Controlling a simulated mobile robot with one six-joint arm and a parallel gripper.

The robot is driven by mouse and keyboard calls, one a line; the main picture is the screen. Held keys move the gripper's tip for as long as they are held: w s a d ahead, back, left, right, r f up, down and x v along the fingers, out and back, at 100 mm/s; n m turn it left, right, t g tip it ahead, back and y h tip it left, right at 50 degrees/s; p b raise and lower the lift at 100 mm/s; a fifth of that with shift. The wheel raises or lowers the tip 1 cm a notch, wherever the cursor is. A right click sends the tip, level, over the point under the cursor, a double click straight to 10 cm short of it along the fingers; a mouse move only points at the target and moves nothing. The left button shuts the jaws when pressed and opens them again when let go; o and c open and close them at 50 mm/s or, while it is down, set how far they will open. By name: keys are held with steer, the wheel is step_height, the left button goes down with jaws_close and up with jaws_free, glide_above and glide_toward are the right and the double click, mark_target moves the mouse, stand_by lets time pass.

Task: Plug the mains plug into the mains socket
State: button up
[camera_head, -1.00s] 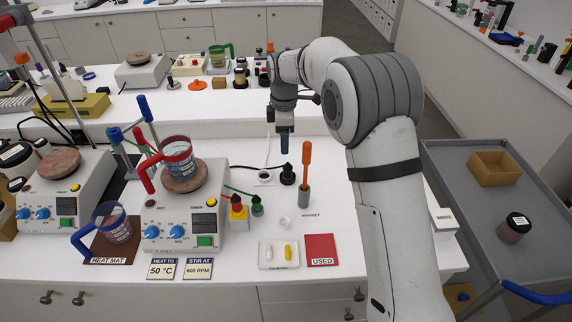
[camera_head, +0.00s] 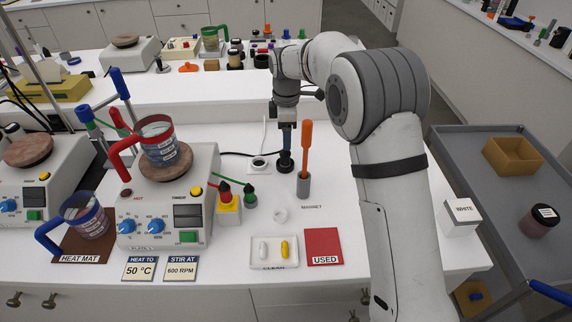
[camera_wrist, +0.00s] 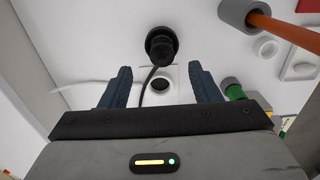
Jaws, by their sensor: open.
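The black mains plug (camera_head: 285,162) stands on the white bench, with its dark cord running off to the left. It also shows in the wrist view (camera_wrist: 161,44), ahead of my fingertips. The mains socket (camera_head: 259,164), a pale round fitting with a dark centre, is just left of the plug. It shows in the wrist view (camera_wrist: 162,84) between my fingers. My gripper (camera_head: 286,147) points down, close above the plug in the head view. Its blue fingers (camera_wrist: 160,70) are apart with nothing held between them. Whether a finger touches the plug is unclear.
A grey holder with an orange-handled rod (camera_head: 305,150) stands close right of the plug. A hotplate (camera_head: 165,215) with a red-handled beaker (camera_head: 160,145) is at left. The bench behind the socket is mostly clear.

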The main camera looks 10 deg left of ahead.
mark_target(285, 154)
steer(key=shift+s+a+f+p, duration=0.1)
steer(key=shift+f+p, duration=0.4)
steer(key=shift+f, duration=1.5)
steer(key=shift+a+f+p, duration=0.1)
steer(key=shift+f+p, duration=0.4)
steer(key=shift+f, duration=1.5)
steer(key=c, duration=1.1)
